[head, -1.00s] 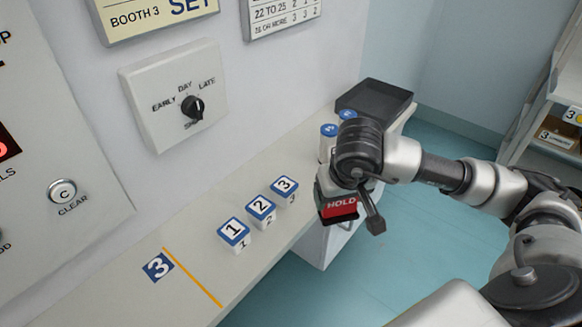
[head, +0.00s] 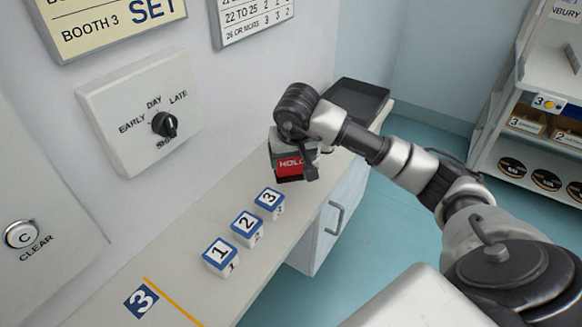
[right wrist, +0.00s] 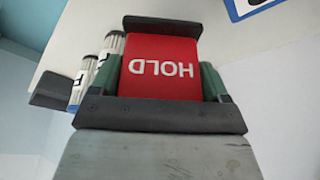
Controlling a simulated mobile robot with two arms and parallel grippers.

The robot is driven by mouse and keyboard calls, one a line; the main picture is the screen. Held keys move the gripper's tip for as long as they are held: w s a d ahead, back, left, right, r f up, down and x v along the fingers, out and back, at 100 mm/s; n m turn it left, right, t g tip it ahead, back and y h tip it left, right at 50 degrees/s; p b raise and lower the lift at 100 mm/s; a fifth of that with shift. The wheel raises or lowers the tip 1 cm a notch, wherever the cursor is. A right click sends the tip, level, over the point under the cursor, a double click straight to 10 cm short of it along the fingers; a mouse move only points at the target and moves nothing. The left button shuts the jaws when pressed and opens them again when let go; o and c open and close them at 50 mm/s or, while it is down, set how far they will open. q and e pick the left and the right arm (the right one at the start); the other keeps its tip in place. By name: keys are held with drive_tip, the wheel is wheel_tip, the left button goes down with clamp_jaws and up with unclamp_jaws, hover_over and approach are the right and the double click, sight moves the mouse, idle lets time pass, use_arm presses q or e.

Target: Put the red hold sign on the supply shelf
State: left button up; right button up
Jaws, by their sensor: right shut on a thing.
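The red hold sign (head: 291,166) is in my right gripper (head: 292,160), above the counter beyond the numbered blocks in the head view. In the right wrist view the red face of the sign (right wrist: 162,70) shows HOLD upside down, between the green-padded fingers of my right gripper (right wrist: 160,85). The gripper is shut on it. A white shelf unit (head: 495,160) with stocked levels stands at the right of the head view, well apart from the sign. My left gripper is not in view.
Blocks 1 (head: 221,255), 2 (head: 247,228) and 3 (head: 270,202) stand in a row on the counter (head: 190,262). A dark tray (head: 357,100) is at its far end. Blue floor (head: 385,235) lies open between counter and shelf unit.

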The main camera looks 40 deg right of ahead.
sight(291, 170)
wheel_tip(291, 170, down, 4)
idle(0.4)
drive_tip(key=shift+f, duration=0.2)
drive_tip(key=o, duration=0.9)
drive_tip(key=shift+o, duration=0.2)
drive_tip(key=shift+r, duration=0.1)
